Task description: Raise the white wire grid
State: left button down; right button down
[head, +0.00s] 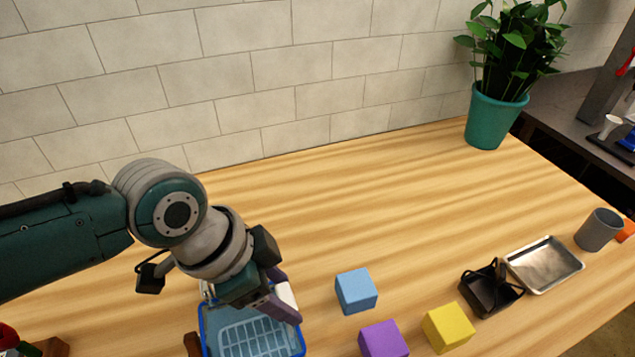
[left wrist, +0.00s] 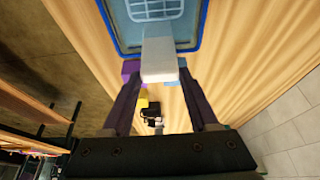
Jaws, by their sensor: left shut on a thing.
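The white wire grid (head: 252,338) lies within a blue-rimmed tray (head: 204,335) at the bottom of the head view. Part of the grid (left wrist: 152,8) and the tray's blue rim (left wrist: 190,46) show at the top of the left wrist view. My left gripper (head: 284,296) is over the tray's right side, shut on a white block-like piece (left wrist: 158,60). I cannot tell whether this piece is joined to the grid. The gripper and arm hide the tray's back part. My right gripper is not in view.
Blue (head: 356,291), purple (head: 383,340) and yellow (head: 448,328) blocks stand right of the tray. A black holder (head: 490,290), metal tray (head: 545,264) and grey cup (head: 599,230) are farther right. A potted plant (head: 495,118) stands at the back. The table's middle is clear.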

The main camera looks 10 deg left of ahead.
pick_arm(q)
notch_tip(320, 180, up, 8)
jog(key=p, duration=0.6)
jog(key=shift+f+p, duration=0.15)
jog(key=shift+p, duration=0.15)
jog(key=shift+d, duration=0.1)
jog(key=shift+c, duration=0.8)
grip_release()
